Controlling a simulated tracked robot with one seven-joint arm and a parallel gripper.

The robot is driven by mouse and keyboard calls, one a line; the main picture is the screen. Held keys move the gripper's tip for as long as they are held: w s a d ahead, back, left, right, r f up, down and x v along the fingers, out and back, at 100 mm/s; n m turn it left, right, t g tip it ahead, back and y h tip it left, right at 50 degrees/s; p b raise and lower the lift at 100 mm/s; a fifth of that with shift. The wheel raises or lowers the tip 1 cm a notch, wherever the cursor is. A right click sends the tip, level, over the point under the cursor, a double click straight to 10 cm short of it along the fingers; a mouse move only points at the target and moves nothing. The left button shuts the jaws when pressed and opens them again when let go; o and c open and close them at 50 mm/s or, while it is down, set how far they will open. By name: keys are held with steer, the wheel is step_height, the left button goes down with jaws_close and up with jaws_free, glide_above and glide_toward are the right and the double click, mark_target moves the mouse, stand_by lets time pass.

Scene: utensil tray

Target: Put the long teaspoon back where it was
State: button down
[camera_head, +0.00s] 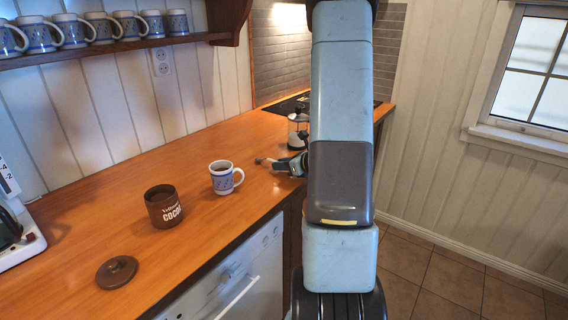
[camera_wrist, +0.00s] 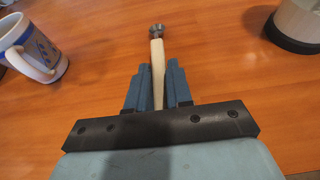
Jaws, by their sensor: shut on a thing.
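My gripper (camera_wrist: 157,82) is shut on the long teaspoon (camera_wrist: 157,52) in the wrist view. The teaspoon has a pale handle between the fingers and a small metal end pointing away from me, over the wooden counter. In the head view the teaspoon (camera_head: 262,160) sticks out to the left of my gripper (camera_head: 287,165), just above or at the counter; I cannot tell if it touches. My arm hides part of the gripper there.
A blue-and-white mug (camera_head: 223,178) stands left of my gripper, with an open brown cocoa tin (camera_head: 163,208) beyond it. The tin's lid (camera_head: 116,271) lies on the counter (camera_head: 75,240). A glass-and-metal pot (camera_head: 298,130) stands behind my gripper. Mugs (camera_head: 105,28) line the shelf.

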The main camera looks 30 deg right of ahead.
steer(key=shift+f, duration=0.4)
steer(key=c, duration=0.9)
jaws_free()
steer(key=shift+c, duration=0.2)
steer(key=shift+s, duration=0.1)
steer(key=v, duration=1.3)
steer(key=shift+s, duration=0.3)
